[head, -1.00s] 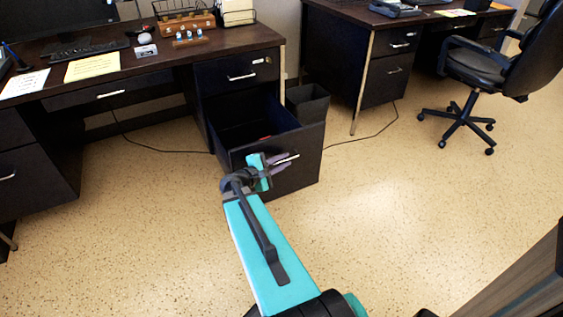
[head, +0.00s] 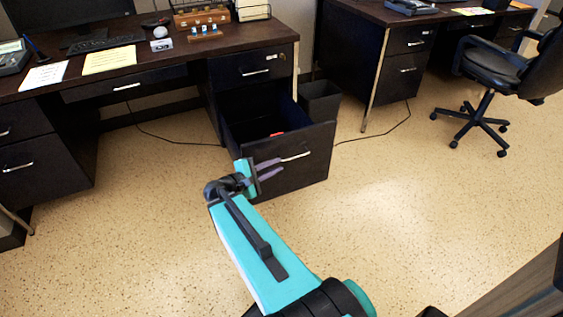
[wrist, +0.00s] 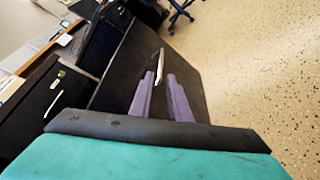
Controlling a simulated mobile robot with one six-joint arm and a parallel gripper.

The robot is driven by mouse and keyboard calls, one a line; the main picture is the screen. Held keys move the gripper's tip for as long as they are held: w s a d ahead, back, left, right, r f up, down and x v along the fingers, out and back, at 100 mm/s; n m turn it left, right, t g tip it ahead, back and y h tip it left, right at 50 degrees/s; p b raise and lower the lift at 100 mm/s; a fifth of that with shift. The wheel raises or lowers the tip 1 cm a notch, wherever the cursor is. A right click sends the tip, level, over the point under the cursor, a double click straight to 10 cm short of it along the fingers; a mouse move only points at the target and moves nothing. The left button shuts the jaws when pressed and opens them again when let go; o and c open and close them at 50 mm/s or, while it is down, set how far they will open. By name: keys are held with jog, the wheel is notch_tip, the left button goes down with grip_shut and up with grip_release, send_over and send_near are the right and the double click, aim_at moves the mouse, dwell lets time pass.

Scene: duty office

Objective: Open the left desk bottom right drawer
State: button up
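The left desk's bottom right drawer (head: 300,172) is pulled well out, and its dark inside shows with a small red item (head: 277,134) in it. Its pale bar handle (head: 295,157) is on the front panel; it also shows in the wrist view (wrist: 160,69). My gripper (head: 282,166) is in front of the drawer's front panel, beside the left part of the handle. In the wrist view its two purple fingers (wrist: 162,80) are apart, with a gap between them. The handle lies just beyond the fingertips, and nothing shows held.
The drawer above (head: 252,71) is closed. A dark bin (head: 320,103) stands just right of the open drawer. A second desk (head: 350,50) and a black office chair (head: 490,75) are at the right. The speckled floor in front is clear.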

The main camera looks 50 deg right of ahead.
jog(key=shift+p+v, duration=0.3)
jog(key=shift+v, duration=1.55)
jog(key=s+a+f+m+g+y+p, duration=0.1)
jog(key=s+a+y+p, duration=0.4)
jog(key=a, duration=0.6)
jog(key=s+a+f+m+g+y+p, duration=0.2)
jog(key=s+a+f+y+p, duration=0.3)
jog(key=s+a+p, duration=0.4)
jog(key=s+a+f+m+g+y+p, duration=0.1)
jog(key=s+a+y+p, duration=0.4)
jog(key=a+p, duration=0.6)
jog(key=s+a+f+m, duration=0.1)
jog(key=s+a+f, duration=0.1)
jog(key=a, duration=0.1)
jog(key=shift+a+f+m+g+y, duration=0.2)
jog(key=shift+a+m+g+y, duration=0.1)
jog(key=shift+m, duration=0.1)
